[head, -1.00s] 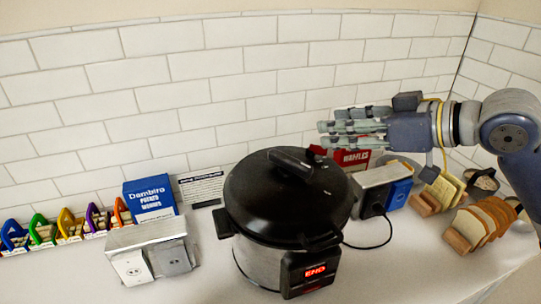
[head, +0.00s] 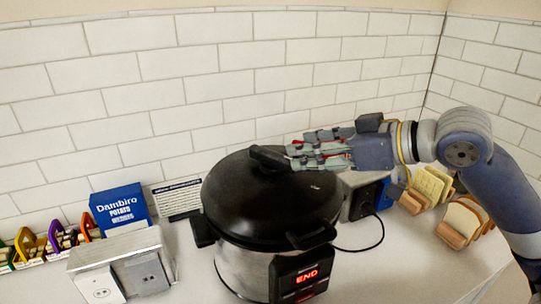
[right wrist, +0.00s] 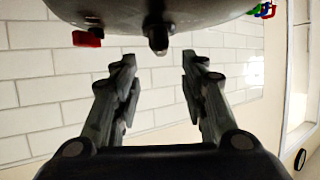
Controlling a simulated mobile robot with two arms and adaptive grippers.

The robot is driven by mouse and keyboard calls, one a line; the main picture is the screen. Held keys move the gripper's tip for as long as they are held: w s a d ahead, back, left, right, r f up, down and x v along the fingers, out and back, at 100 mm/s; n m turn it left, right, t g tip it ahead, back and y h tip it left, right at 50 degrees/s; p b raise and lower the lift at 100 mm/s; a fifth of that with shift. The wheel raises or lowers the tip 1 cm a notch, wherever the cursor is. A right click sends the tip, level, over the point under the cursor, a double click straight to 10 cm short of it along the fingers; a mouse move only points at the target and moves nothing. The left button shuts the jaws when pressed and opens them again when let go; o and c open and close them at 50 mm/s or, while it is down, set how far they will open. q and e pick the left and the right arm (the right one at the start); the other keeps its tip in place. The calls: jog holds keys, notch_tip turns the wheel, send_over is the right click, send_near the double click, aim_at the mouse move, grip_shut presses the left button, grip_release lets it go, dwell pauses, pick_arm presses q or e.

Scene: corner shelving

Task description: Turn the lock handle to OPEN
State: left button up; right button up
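The pressure cooker (head: 270,205) has a black lid, a steel body and a red lit panel reading END (head: 307,274). A black lock handle (head: 268,157) stands on top of the lid. My right gripper (head: 290,152) comes in from the right, over the lid and close beside the handle. In the right wrist view, its two fingers (right wrist: 158,70) are apart with nothing between them. The dark lid (right wrist: 200,10) fills the top there, and a dark stub (right wrist: 157,38) juts from it toward the gap. Contact with the handle is not clear. My left gripper is not in view.
A blue Dambiro box (head: 122,208) and a metal outlet box (head: 125,268) stand left of the cooker. Bread slices in wooden holders (head: 465,222) and a dark outlet unit (head: 365,195) are on the right. A black cable (head: 362,248) lies on the counter. The tiled wall is behind.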

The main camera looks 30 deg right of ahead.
aim_at(273, 153)
jog(key=p+x, duration=0.1)
jog(key=x, duration=0.2)
jog(key=shift+r, duration=0.1)
jog(key=shift+p+x, duration=0.5)
jog(key=shift+x, duration=0.55)
jog(key=shift+p+x, duration=0.9)
jog(key=shift+x, duration=0.6)
jog(key=shift+p+x, duration=0.35)
jog(key=shift+x, duration=0.65)
jog(key=shift+s, duration=0.1)
jog(key=shift+c, duration=0.6)
grip_shut()
